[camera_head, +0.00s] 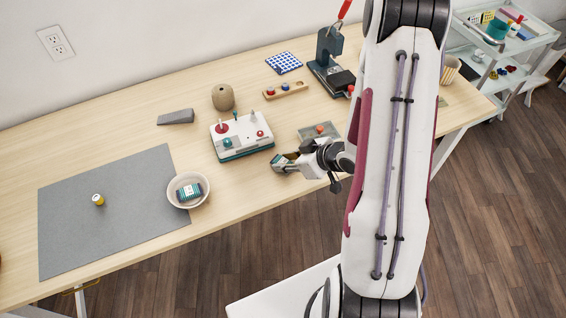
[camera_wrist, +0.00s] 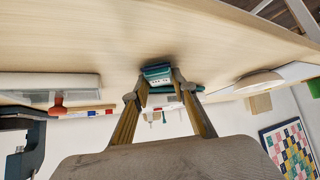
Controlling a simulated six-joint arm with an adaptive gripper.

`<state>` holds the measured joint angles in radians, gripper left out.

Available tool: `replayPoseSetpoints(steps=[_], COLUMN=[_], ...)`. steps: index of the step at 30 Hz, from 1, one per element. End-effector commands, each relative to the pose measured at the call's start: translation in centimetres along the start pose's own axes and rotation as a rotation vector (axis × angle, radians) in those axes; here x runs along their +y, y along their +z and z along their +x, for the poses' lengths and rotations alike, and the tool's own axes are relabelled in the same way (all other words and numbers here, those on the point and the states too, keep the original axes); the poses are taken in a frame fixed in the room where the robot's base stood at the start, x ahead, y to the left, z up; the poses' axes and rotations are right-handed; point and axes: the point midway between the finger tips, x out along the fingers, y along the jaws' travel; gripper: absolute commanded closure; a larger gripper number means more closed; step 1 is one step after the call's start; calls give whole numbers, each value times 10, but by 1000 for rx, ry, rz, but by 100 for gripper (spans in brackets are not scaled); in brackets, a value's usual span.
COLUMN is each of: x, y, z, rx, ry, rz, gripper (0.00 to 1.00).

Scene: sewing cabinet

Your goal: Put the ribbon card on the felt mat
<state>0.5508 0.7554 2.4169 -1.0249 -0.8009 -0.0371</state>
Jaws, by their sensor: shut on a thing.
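My gripper (camera_head: 285,161) is over the front part of the table, right of the white box with knobs. In the wrist view its fingertips (camera_wrist: 158,84) close on a small teal and white piece (camera_wrist: 157,73), which looks like the ribbon card. In the head view the fingers hide most of that piece. A similar teal card with a pale label (camera_head: 188,191) lies in a pale bowl (camera_head: 203,201) beside the felt mat. The grey felt mat (camera_head: 110,235) lies flat at the left, with a yellow spool (camera_head: 98,199) on it.
The white and teal box with knobs (camera_head: 241,135) stands between my gripper and the bowl. A grey wedge (camera_head: 176,117) and brown ball (camera_head: 223,97) are behind. A tray with a red knob (camera_head: 318,130) is near my gripper. Most of the mat is clear.

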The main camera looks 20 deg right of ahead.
Motion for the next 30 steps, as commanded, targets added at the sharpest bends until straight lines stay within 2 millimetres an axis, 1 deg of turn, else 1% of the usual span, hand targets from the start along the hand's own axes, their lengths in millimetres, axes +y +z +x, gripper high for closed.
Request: replayPoseSetpoints(steps=[8, 16, 20, 30], x=[0, 0, 0, 0], y=[-1, -9, -15, -40], z=[-1, -8, -15, -39], rx=[0, 2, 1, 2], ry=[0, 1, 1, 2], rz=[0, -2, -3, -3], gripper=[88, 88, 88, 88])
